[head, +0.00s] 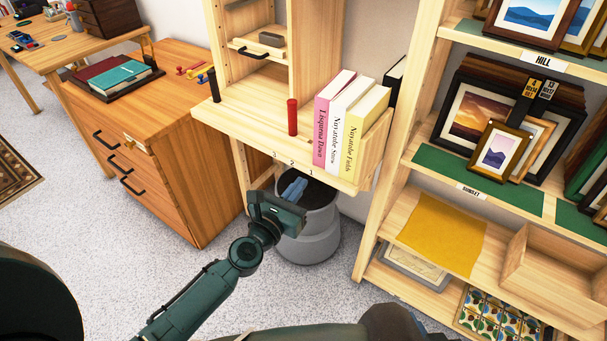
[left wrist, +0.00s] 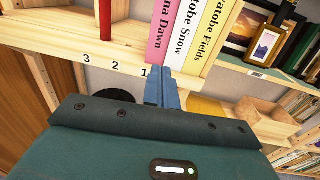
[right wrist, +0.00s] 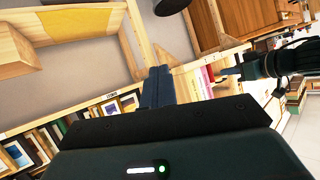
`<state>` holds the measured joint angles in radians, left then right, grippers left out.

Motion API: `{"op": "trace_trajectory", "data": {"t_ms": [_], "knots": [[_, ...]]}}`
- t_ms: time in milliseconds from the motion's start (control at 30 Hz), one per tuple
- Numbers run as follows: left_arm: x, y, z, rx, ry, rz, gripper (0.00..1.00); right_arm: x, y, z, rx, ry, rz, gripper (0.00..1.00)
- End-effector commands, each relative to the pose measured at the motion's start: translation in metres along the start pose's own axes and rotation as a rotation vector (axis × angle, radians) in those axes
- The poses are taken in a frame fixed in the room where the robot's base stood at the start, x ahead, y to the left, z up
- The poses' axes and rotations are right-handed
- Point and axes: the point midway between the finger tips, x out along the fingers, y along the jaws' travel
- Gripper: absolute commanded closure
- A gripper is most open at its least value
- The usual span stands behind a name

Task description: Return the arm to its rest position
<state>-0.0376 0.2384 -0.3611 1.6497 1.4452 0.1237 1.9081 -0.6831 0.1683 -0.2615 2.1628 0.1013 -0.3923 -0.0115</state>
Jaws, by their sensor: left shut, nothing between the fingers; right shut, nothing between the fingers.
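My left gripper (head: 294,189) is in the head view, in front of the low shelf and over a grey bin (head: 312,238). Its blue fingers are shut and empty. In the left wrist view the shut fingers (left wrist: 162,90) point at the shelf edge by the number 1, below the books. My right gripper (right wrist: 157,88) shows in the right wrist view, with its fingers together and nothing between them. The right gripper's fingers are not seen in the head view; a dark arm part of mine lies along its bottom edge.
Pink, white and yellow books (head: 347,125) stand on the shelf beside a red cylinder (head: 292,117). A wooden drawer cabinet (head: 150,150) stands at left. A tall bookcase with framed prints (head: 497,148) and a yellow sheet (head: 437,232) stands at right.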

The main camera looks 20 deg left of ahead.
Motion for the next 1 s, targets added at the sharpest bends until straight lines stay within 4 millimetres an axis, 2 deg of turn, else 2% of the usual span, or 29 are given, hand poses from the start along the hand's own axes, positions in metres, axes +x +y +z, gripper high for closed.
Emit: {"op": "trace_trajectory", "data": {"t_ms": [33, 100, 233, 500, 600, 667, 767, 1000], "knots": [[-0.013, 0.0, -0.002, 0.0, 0.002, 0.0, 1.0, 0.001, 0.001, 0.001, 0.0, 0.0, 0.0, 1.0], [-0.026, 0.001, -0.002, 0.0, 0.001, 0.0, 1.0, 0.002, 0.001, 0.002, 0.002, 0.002, 0.0, 1.0], [-0.044, 0.0, -0.002, 0.0, 0.0, 0.0, 1.0, 0.003, 0.002, 0.004, 0.007, 0.003, 0.0, 1.0], [-0.056, 0.0, 0.001, 0.006, -0.001, 0.0, 1.0, 0.003, 0.002, 0.003, 0.01, 0.006, -0.001, 1.0], [-0.06, -0.004, 0.003, 0.096, 0.005, -0.015, 1.0, 0.001, 0.002, -0.001, 0.009, 0.006, 0.0, 1.0], [-0.066, -0.011, 0.005, 0.227, 0.012, -0.036, 1.0, -0.001, 0.002, -0.005, 0.006, 0.005, 0.002, 1.0], [-0.082, -0.027, 0.007, 0.578, 0.029, -0.097, 1.0, -0.007, 0.002, -0.014, -0.005, 0.0, 0.008, 1.0], [-0.135, -0.06, -0.003, 1.675, 0.052, -0.346, 1.0, -0.017, 0.006, -0.019, -0.037, -0.049, 0.033, 1.0]]}}
